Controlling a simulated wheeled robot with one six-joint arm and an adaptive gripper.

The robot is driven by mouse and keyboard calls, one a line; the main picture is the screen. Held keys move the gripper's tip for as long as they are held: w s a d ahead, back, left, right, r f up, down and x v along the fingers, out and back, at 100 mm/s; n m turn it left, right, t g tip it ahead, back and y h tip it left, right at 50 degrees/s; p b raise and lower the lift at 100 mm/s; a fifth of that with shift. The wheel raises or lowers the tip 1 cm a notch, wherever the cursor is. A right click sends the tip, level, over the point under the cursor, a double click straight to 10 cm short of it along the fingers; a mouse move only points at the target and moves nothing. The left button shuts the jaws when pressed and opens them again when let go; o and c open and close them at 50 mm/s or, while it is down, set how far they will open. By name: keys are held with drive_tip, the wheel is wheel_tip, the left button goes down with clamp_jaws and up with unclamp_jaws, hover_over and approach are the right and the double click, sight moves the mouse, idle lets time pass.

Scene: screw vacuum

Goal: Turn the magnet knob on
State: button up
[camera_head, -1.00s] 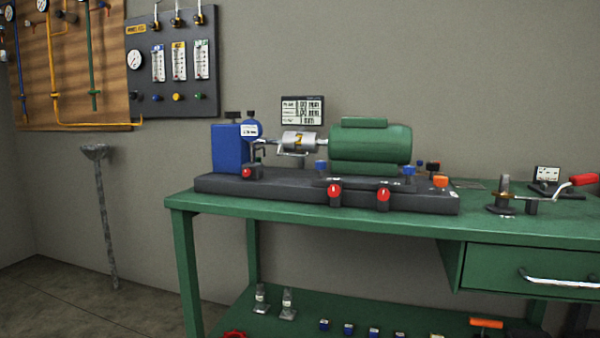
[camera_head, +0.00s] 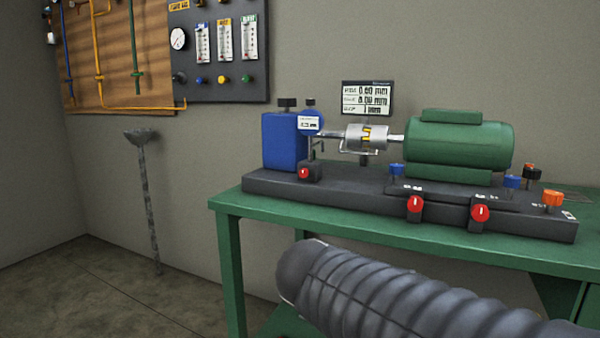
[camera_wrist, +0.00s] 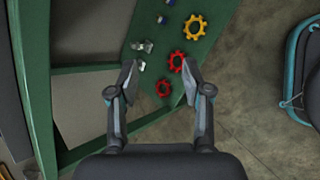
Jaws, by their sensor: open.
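Three red knobs show on the black base of the bench rig in the head view. One red knob (camera_head: 304,173) is on a small black block beside the blue housing, under the dial gauge (camera_head: 310,122). A second red knob (camera_head: 415,204) and a third red knob (camera_head: 481,212) are on the front edge, each with a white mark. I cannot read which is the magnet knob. My gripper (camera_wrist: 159,78) shows only in the wrist view. It is open and empty, above the bench's lower shelf and away from the knobs.
The rig's black base (camera_head: 350,202) rests on the green bench (camera_head: 225,203) with a green motor (camera_head: 458,143). My arm crosses the lower right in front of the bench. In the wrist view, a yellow gear (camera_wrist: 194,27) and red gears (camera_wrist: 176,62) lie below.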

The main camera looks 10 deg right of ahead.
drive_tip(key=w+a+r+n+t+h+p, duration=0.1)
drive_tip(key=w+a+r+n+t+h, duration=0.3)
drive_tip(key=w+r+n, duration=0.6)
drive_tip(key=n+t+p, duration=0.1)
drive_tip(key=n+t, duration=0.3)
drive_tip(key=n, duration=0.3)
approach(303, 173)
drive_tip(key=x, duration=0.8)
drive_tip(key=shift+w+d, duration=0.15)
drive_tip(key=shift+w, duration=0.15)
clamp_jaws()
